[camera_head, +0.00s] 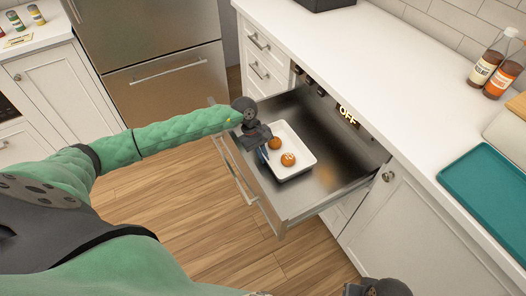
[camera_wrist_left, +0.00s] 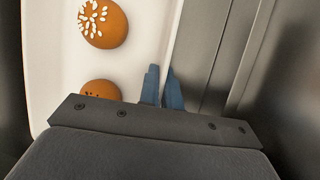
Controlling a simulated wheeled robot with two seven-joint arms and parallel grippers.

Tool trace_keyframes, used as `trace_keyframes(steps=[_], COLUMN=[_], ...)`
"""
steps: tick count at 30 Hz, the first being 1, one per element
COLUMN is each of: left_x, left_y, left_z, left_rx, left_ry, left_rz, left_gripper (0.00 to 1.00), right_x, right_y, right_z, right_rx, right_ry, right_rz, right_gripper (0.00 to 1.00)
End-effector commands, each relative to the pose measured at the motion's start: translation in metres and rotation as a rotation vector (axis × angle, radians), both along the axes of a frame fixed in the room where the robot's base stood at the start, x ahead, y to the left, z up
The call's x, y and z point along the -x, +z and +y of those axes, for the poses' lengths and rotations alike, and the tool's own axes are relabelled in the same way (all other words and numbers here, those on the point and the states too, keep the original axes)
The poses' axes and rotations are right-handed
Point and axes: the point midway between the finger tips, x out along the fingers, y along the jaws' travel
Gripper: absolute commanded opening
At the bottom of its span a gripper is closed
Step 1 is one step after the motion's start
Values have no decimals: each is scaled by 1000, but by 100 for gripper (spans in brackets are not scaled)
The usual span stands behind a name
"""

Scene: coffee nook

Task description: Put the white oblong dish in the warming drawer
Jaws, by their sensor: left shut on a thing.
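The white oblong dish (camera_head: 295,137) is inside the open warming drawer (camera_head: 335,150), near its front left part. Two round orange-brown buns (camera_head: 288,159) lie in the dish; the buns (camera_wrist_left: 103,23) show sesame seeds in the left wrist view. My left gripper (camera_head: 264,150) is at the dish's left edge. In the left wrist view its blue fingertips (camera_wrist_left: 162,87) are closed on the wall of the dish (camera_wrist_left: 50,65). Whether the dish touches the drawer floor is hard to tell. My right gripper (camera_head: 378,288) shows only partly at the bottom edge; its fingers are hidden.
The drawer floor right of the dish is bare. Bottles (camera_head: 495,65) and a teal tray (camera_head: 490,190) stand on the counter. A steel fridge (camera_head: 150,50) is behind.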

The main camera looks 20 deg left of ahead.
Motion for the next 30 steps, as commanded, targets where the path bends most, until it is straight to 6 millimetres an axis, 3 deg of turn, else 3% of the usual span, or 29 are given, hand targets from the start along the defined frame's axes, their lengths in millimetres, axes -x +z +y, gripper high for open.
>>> trace_keyframes(steps=[10, 14, 26, 30], left_x=[-1, 0, 0, -4], left_y=[0, -1, 2, 16], left_z=[0, 0, 1, 9], left_rx=[1, 0, 0, -1], left_ry=[-1, 0, 1, 0], left_rz=[-3, 0, -1, -4], left_gripper=[0, 27, 27, 27], right_x=[-1, -1, 1, -2], right_y=[-6, -6, -4, -13], right_z=[6, 9, 7, 9], right_rx=[-11, -16, -11, -21], right_ry=[5, 5, 4, 4], right_rz=[-8, -10, 2, -16], right_gripper=[32, 32, 32, 32])
